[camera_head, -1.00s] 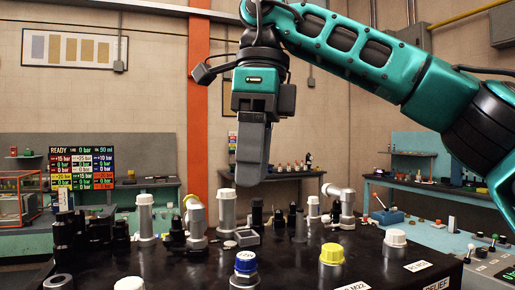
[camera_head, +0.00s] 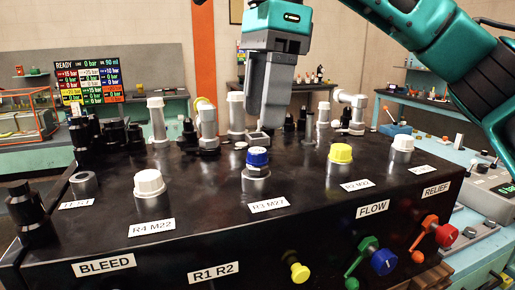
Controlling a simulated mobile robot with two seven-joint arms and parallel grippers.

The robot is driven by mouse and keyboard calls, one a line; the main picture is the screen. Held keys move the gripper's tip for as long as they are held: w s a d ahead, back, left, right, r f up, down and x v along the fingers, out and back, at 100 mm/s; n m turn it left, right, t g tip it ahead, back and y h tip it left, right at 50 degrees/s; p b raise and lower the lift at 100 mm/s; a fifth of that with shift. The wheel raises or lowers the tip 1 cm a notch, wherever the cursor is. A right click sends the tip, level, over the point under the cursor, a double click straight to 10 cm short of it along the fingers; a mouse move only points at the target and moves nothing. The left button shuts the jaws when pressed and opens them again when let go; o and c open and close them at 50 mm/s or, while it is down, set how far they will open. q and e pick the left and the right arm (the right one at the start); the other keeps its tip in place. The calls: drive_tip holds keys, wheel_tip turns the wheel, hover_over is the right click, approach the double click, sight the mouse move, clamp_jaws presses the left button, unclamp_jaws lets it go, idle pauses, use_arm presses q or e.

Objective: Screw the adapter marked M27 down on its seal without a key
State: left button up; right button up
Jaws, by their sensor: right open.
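The label R3 M27 (camera_head: 269,205) is on the black block's top, in front of a metal fitting (camera_head: 256,184) with a blue cap (camera_head: 257,157). The fitting stands upright. I cannot tell whether it sits down on its seal, and no seal shows. My right gripper (camera_head: 266,124) points down above and behind the blue cap, apart from it. It is open, with its fingers seen nearly edge-on and nothing visible between them. My left gripper is out of view.
A white-capped fitting (camera_head: 149,184) stands left at R4 M22, and a yellow-capped one (camera_head: 340,154) stands right. Several tall fittings and dark plugs crowd behind. Coloured knobs, such as a red one (camera_head: 446,234), stick out of the front. A display (camera_head: 90,81) stands at back left.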

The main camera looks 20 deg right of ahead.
sight(257, 150)
drive_tip(key=f, duration=0.5)
drive_tip(key=a+f, duration=0.1)
drive_tip(key=f, duration=0.1)
drive_tip(key=shift+f, duration=0.15)
drive_tip(key=c, duration=0.9)
drive_tip(key=o, duration=0.9)
drive_tip(key=shift+s, duration=0.1)
wheel_tip(257, 150, up, 13)
drive_tip(key=d, duration=0.1)
drive_tip(key=shift+d, duration=0.3)
